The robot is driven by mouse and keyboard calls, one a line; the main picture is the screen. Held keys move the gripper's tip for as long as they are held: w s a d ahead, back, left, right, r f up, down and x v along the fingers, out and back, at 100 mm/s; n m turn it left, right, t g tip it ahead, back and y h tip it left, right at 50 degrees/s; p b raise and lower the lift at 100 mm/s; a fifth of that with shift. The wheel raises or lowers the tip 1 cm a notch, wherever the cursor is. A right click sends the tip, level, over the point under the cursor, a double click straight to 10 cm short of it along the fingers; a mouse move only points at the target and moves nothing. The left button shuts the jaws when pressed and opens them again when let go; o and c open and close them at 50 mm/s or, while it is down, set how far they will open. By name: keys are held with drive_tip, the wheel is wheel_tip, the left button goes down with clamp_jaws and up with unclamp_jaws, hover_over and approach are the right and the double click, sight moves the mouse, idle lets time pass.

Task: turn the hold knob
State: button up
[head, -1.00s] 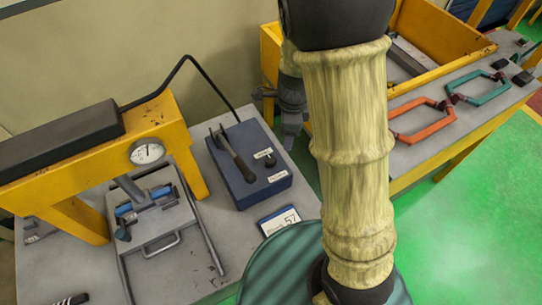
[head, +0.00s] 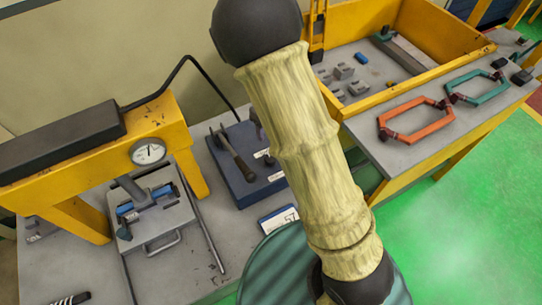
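The dark blue control box (head: 240,188) stands on the grey bench left of my arm. A long black lever (head: 236,158) rises from its top. A small dark knob (head: 269,160) sits by the white labels on the box, close to the edge of my sleeved arm and partly hidden. The label text is too small to read, so I cannot tell if it is the hold knob. A dark part of my gripper (head: 256,122) seems to show at the back right of the box. My arm hides the rest, including whether the fingers are open or touching anything.
A yellow press with a gauge (head: 148,151) stands at the left, over a grey plate with a blue clamp. A black cable runs behind the box. A display marked 57 (head: 278,218) lies in front. At right, a yellow-edged bench holds an orange frame (head: 416,120) and a teal frame.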

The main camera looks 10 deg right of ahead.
wheel_tip(320, 180, down, 16)
drive_tip(key=shift+f+p, duration=0.15)
drive_tip(key=shift+p, duration=0.9)
drive_tip(key=c, duration=1)
